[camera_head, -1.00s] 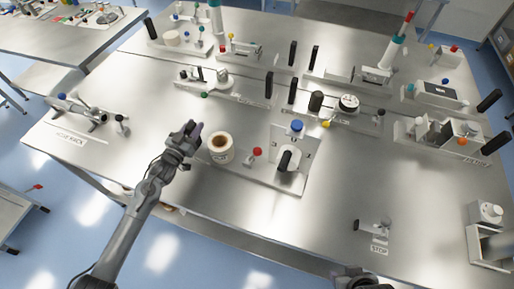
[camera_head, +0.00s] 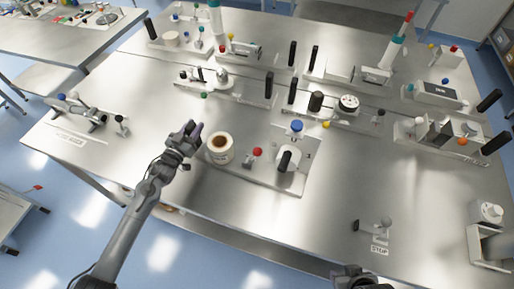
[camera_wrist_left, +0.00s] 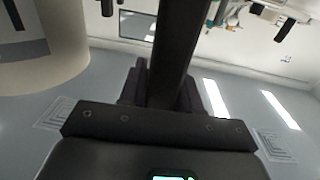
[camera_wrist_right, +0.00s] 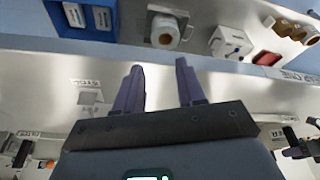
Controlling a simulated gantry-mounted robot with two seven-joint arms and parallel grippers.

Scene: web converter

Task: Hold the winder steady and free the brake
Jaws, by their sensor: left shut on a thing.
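A station plate near the table's front has a cream roll with a brown core (camera_head: 220,148), a red-knobbed lever (camera_head: 257,152), and an upright panel (camera_head: 303,150) with a blue knob (camera_head: 296,125) and black handle (camera_head: 285,161). No label shows which part is the winder or brake. My left gripper (camera_head: 193,133) is just left of the roll, shut on a dark bar (camera_wrist_left: 178,50); the roll (camera_wrist_left: 45,45) is beside it in the left wrist view. My right gripper (camera_wrist_right: 160,85) is open and empty, at the head view's bottom edge (camera_head: 357,276).
A small bracket with a grey knob (camera_head: 386,222) stands by a STOP label (camera_head: 380,246) at front right. Several stations with black posts line the back. A blue-knobbed fixture (camera_head: 80,110) sits at left. Bare tabletop lies between the panel and the STOP bracket.

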